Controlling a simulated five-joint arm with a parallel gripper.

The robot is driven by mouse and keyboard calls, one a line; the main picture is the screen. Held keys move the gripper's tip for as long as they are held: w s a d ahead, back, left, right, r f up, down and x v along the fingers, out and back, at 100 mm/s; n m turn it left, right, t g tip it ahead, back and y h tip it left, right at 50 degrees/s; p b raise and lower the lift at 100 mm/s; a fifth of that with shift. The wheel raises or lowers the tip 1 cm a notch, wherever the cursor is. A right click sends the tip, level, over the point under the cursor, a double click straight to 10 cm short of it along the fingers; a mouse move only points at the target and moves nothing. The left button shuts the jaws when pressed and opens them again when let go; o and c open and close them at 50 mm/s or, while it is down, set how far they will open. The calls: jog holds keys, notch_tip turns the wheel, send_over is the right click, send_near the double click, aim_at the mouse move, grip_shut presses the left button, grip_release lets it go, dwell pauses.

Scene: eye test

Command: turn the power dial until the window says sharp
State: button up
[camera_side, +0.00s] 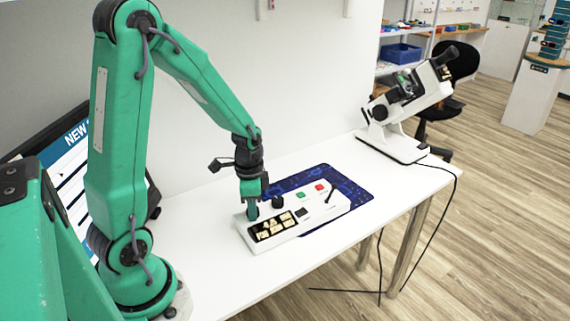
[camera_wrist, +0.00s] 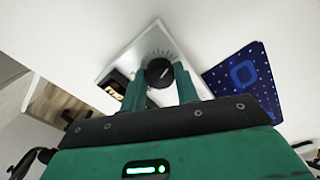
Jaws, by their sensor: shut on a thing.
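A white control panel (camera_side: 322,211) lies on the table in the side view. My gripper (camera_side: 252,208) points down at its left end. In the wrist view a black dial (camera_wrist: 158,71) with a pale pointer line sits between the two green fingers of my gripper (camera_wrist: 161,80), which are shut on it. Tick marks fan out around the dial's far side. In the side view this dial is hidden by my gripper. A dark window with cream marks (camera_side: 274,226) is on the panel, partly visible in the wrist view (camera_wrist: 116,83). I cannot read any word in it.
A second black knob (camera_side: 278,202), a green button (camera_side: 300,195), a red button (camera_side: 320,187) and a small lever (camera_side: 331,193) are on the panel. A blue patterned mat (camera_side: 351,188) lies under it. A white instrument (camera_side: 408,104) stands at the table's far right end.

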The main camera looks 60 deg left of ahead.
jog(key=n, duration=0.6)
jog(key=shift+n, duration=0.3)
jog(key=n, duration=0.6)
jog(key=shift+n, duration=0.3)
jog(key=o, duration=1)
jog(key=shift+c, duration=0.2)
jog(key=shift+r, duration=0.15)
jog(key=shift+r, duration=3.75)
